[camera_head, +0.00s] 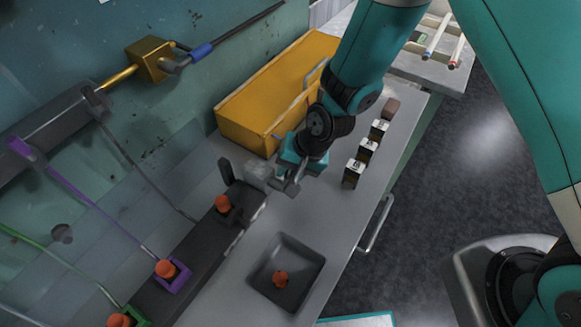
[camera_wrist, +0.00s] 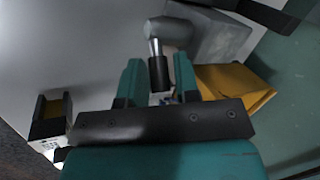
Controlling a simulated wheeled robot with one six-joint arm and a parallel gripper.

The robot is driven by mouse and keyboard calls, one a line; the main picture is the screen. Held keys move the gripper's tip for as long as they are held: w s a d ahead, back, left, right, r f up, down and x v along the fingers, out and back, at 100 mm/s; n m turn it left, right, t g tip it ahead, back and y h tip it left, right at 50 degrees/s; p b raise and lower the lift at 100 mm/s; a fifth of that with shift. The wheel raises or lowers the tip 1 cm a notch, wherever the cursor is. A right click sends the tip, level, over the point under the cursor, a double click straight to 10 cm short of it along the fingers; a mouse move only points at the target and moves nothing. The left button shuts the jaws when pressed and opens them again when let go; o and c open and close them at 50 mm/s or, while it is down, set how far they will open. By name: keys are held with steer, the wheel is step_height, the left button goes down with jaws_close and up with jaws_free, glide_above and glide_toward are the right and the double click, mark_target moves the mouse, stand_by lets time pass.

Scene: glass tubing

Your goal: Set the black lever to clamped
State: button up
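The lever shows in the wrist view as a short metal rod with a black grip (camera_wrist: 159,74), sticking out of a grey rounded hub (camera_wrist: 168,34) on a grey block (camera_wrist: 212,38). The grip lies between my gripper's two teal fingers (camera_wrist: 158,82), with a gap visible on each side. My gripper is open around it. In the head view my gripper (camera_head: 291,178) is low over the bench beside the grey block (camera_head: 257,173), at the far end of the dark rail. The lever is mostly hidden by my gripper there, so I cannot read its setting.
A yellow-orange box (camera_head: 265,100) stands close behind my gripper. Several small dark blocks with white tops (camera_head: 354,168) line the bench's right side. The dark rail (camera_head: 205,240) bears orange knobs (camera_head: 166,268). A black tray (camera_head: 262,283) holds an orange piece. Bench between tray and blocks is clear.

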mark_target(282, 185)
jaws_close()
steer(key=shift+s+a+r, duration=0.1)
steer(key=shift+s+a+r+n+t+h+b, duration=0.2)
steer(key=shift+n+t+h+b, duration=0.15)
steer(key=shift+t+h, duration=0.25)
steer(key=shift+s+a+t+h+b, duration=0.2)
steer(key=shift+t+h+b, duration=0.1)
steer(key=shift+t+b, duration=0.2)
steer(key=shift+s+a+t+h+b, duration=0.15)
steer(key=shift+t+h+b, duration=0.2)
steer(key=shift+t, duration=0.25)
steer(key=t+b, duration=0.1)
steer(key=s+t+h+b, duration=0.1)
steer(key=b, duration=0.1)
steer(key=shift+a+r+n+h, duration=0.15)
steer(key=shift+a+n+h, duration=0.1)
steer(key=shift+n, duration=0.1)
steer(key=shift+s+a+r+t+h+b, duration=0.15)
steer(key=shift+t+h+b, duration=0.25)
steer(key=shift+t+b, duration=0.5)
steer(key=shift+r, duration=0.1)
